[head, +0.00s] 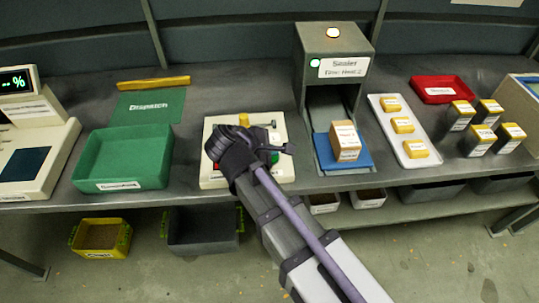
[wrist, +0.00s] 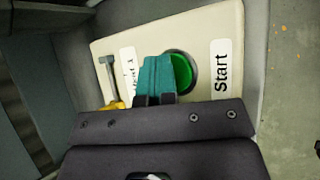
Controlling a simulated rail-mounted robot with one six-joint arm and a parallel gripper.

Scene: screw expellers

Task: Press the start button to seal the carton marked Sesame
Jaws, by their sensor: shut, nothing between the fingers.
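The green start button (wrist: 181,70) is on a cream control panel (wrist: 222,45), beside a label reading Start (wrist: 221,72). In the wrist view my gripper (wrist: 153,98) is shut and empty, its teal fingertips overlapping the button's edge. I cannot tell whether they touch it. In the head view my gripper (head: 268,150) is over the panel (head: 219,181), with part of the green button showing beside it. The sealer (head: 333,92) stands to the right. A carton (head: 345,141) sits upright on the blue plate (head: 325,158) at its front; its label is too small to read.
A yellow-handled lever (wrist: 112,85) stands on the panel near my fingers. A green tray (head: 121,158) is to the left. A white tray (head: 391,137) with yellow-topped pieces, several jars (head: 483,142) and a red tray (head: 440,89) are to the right.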

